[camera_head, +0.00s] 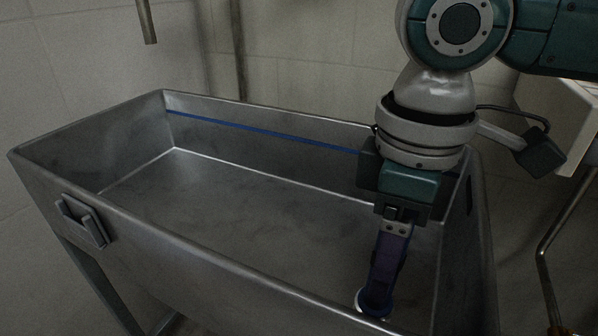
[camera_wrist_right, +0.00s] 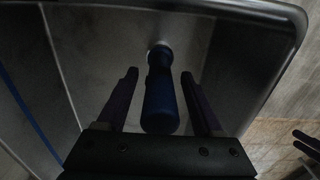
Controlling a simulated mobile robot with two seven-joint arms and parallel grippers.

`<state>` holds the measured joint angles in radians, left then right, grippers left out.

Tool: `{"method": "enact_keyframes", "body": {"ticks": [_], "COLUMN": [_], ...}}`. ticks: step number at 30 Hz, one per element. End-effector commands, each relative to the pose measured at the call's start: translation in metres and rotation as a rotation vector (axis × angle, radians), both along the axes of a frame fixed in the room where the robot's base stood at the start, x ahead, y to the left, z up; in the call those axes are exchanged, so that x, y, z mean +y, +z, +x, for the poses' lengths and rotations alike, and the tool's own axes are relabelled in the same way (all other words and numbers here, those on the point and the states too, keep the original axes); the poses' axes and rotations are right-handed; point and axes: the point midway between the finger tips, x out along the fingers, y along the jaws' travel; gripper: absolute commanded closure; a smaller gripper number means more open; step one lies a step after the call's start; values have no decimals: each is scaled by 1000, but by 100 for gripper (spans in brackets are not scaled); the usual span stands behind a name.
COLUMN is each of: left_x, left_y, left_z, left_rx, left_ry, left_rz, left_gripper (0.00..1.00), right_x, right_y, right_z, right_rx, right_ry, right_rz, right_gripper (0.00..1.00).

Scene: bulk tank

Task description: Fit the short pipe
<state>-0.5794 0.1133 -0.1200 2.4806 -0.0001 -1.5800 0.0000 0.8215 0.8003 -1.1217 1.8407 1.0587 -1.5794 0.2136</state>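A blue pipe (camera_wrist_right: 160,95) stands in a pale ring (camera_wrist_right: 160,48) at the tank floor in the right wrist view. It is the only pipe I see in the tank; I cannot tell for sure that it is the short one. My right gripper (camera_head: 378,284) reaches down into the right end of the steel tank (camera_head: 250,205). Its two fingers are apart, one on each side of the pipe, with a gap on both sides in the wrist view. In the head view the fingers mostly hide the pipe, and the pale ring shows below them.
The tank walls and rim stand around my right gripper. A blue line (camera_head: 265,133) runs along the far inner wall. A bracket (camera_head: 82,222) sits on the near outer wall. A metal spout (camera_head: 147,22) hangs at upper left. The tank's left floor is clear.

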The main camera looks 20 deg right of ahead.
Motion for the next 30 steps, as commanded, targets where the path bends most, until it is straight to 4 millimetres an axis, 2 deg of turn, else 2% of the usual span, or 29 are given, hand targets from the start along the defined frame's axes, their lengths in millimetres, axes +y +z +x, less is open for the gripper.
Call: {"method": "enact_keyframes", "body": {"ticks": [7,10,21,25,30], "left_x": [1,1,3,3,3], "left_y": [0,5,38,43,44], "left_z": [0,0,0,0,0], "left_rx": [0,0,0,0,1], "left_ry": [-2,-4,-7,-7,-6], "left_rz": [3,6,11,11,10], "left_gripper": [50,50,50,50,50], "right_x": [0,0,0,0,0], "right_y": [1,8,80,95,100], "right_z": [0,0,1,0,0], "right_rx": [0,-2,-3,-1,-1], "right_ry": [0,0,0,0,-1], "right_rz": [0,1,0,0,-1], "right_gripper": [29,29,29,29,29]}}
